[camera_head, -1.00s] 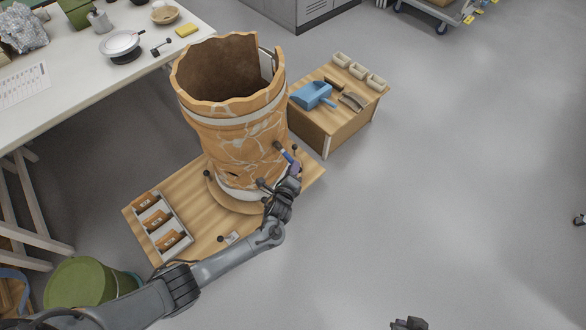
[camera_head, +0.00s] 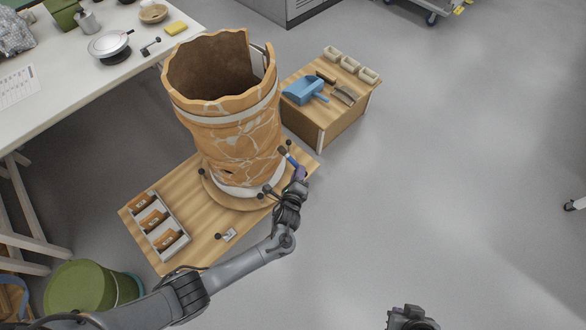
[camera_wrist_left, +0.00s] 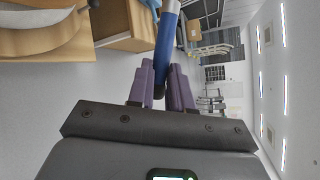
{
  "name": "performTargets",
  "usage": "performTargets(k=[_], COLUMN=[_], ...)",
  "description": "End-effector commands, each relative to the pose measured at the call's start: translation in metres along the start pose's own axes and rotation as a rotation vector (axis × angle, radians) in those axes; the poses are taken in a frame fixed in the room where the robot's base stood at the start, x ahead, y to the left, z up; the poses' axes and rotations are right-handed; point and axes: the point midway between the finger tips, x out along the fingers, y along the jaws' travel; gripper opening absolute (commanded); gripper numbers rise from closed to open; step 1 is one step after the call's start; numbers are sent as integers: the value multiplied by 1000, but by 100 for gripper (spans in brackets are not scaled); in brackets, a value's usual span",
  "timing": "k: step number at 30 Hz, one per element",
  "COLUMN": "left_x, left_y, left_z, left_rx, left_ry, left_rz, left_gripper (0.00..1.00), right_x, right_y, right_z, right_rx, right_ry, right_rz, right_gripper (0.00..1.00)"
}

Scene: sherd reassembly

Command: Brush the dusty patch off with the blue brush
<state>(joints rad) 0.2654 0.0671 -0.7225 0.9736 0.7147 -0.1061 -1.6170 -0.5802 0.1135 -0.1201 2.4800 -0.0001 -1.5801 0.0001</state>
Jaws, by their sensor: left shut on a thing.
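The large orange jar (camera_head: 240,130), with pale crack lines and a jagged open top, stands upright on a round turntable (camera_head: 213,197). My left gripper (camera_head: 300,173) is shut on the blue brush (camera_head: 289,158), just right of the jar's lower side. The bristle end points up and left toward the jar; I cannot tell whether it touches. In the left wrist view, the purple fingers (camera_wrist_left: 162,75) hold the brush's blue handle (camera_wrist_left: 167,38). I cannot pick out the dusty patch. My right gripper (camera_head: 411,319) shows only partly at the bottom edge.
Black-knobbed rods stand around the turntable on the wooden board (camera_head: 205,240). A sherd tray (camera_head: 172,215) lies at its left. A small wooden table (camera_head: 333,128) behind right holds a blue dustpan (camera_head: 301,90). A green bin (camera_head: 80,290) stands front left.

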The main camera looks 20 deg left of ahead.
Motion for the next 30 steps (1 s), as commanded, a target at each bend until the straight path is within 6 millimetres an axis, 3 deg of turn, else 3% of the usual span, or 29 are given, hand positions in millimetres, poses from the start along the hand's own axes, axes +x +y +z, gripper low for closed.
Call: performTargets(k=[15,30], left_x=[-4,-18], left_y=[-3,-11], left_z=[-7,-29], left_rx=[0,1], left_ry=[1,0], left_rz=[0,0], left_gripper=[0,0], right_x=[-1,-6], right_y=[3,1], right_z=[0,-2], right_rx=[-11,-4], right_ry=[-2,-1], right_rz=[9,3], right_gripper=[0,0])
